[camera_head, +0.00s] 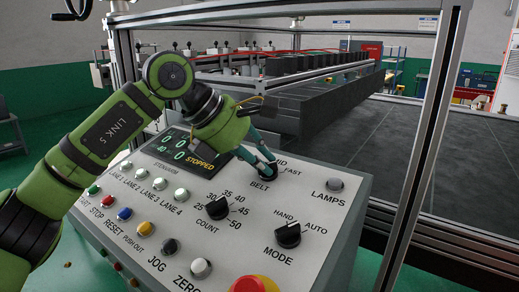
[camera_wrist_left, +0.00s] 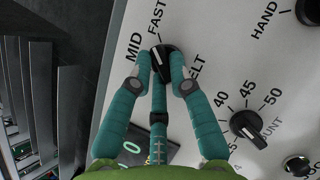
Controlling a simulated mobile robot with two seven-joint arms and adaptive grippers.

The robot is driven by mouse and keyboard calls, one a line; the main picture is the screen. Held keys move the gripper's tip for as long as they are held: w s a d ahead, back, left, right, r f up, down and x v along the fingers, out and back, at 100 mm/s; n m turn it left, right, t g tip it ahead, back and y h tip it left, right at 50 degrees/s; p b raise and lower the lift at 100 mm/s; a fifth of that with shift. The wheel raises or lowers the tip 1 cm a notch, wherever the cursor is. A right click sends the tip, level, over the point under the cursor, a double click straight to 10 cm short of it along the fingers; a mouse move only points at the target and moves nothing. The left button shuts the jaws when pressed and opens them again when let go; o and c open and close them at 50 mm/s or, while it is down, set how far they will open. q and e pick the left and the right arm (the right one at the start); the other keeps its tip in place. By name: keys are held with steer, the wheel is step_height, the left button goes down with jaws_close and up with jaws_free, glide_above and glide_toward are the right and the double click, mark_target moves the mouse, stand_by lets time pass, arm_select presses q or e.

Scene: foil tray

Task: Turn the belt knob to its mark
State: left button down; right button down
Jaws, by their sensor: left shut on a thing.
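The belt knob (camera_wrist_left: 162,62) is a small black rotary knob on the light panel, beside the BELT label. In the wrist view the words MID and FAST stand around it; any other mark is hidden. My left gripper (camera_wrist_left: 160,68) is shut on the knob, with teal fingers on both sides and a third behind. The pointer line seems to lean toward the MID and FAST side, but the fingers make its exact angle hard to tell. In the head view the knob (camera_head: 268,172) is mostly covered by the left gripper (camera_head: 264,167). My right gripper is not in view.
The count knob (camera_head: 218,208), mode knob (camera_head: 288,235) and lamps button (camera_head: 335,184) lie near the belt knob. A display (camera_head: 186,147) reading STOPPED is partly behind my arm. A red button (camera_head: 254,284) is at the front. A metal frame post (camera_head: 428,150) stands to the right.

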arm_select(q)
steer(key=shift+w+r+m+p, duration=0.1)
steer(key=shift+r+m+p, duration=0.1)
steer(key=shift+m+p, duration=0.35)
steer(key=shift+g, duration=0.3)
steer(key=c, duration=1.4)
jaws_free()
steer(key=shift+f, duration=0.1)
steer(key=v, duration=1.2)
